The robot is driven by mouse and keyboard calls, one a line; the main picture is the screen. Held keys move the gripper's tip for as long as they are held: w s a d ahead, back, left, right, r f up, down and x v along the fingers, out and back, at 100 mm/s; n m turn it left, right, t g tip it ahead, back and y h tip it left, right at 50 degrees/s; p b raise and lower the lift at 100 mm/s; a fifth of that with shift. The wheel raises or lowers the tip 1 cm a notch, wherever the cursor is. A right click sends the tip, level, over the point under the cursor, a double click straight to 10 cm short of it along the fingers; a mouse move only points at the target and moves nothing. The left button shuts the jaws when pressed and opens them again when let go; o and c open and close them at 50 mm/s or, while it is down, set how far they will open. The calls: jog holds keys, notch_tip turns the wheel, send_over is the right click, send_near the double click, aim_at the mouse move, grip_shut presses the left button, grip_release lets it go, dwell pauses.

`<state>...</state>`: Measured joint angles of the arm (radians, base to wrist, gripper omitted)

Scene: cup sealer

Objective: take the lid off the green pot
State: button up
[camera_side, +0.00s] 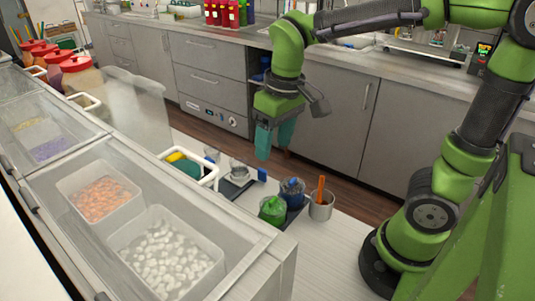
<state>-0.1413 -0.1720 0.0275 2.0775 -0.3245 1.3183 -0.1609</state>
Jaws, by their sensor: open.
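The green pot (272,210) stands on the white counter, left of a steel cup. Its top looks green with a small raised part; I cannot make out the lid's edge. My gripper (274,143) points down above the counter, higher in the picture than the green pot and apart from it. Its two teal fingers are spread, with nothing between them. A blue pot (292,189) stands right behind the green pot.
A steel cup (321,209) holding an orange-handled tool stands right of the pots. Clear cups and a dark tray (236,187) are to the left. The glass-covered topping case (245,232) borders the front left. Counter to the right of the cup is bare.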

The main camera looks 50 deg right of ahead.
jog(key=g, duration=0.1)
send_over(273, 199)
jog(key=shift+n+h, duration=0.3)
notch_tip(273, 199, down, 10)
jog(key=shift+s+f, duration=0.1)
jog(key=shift+s, duration=0.05)
jog(key=shift+f, duration=2.8)
grip_shut()
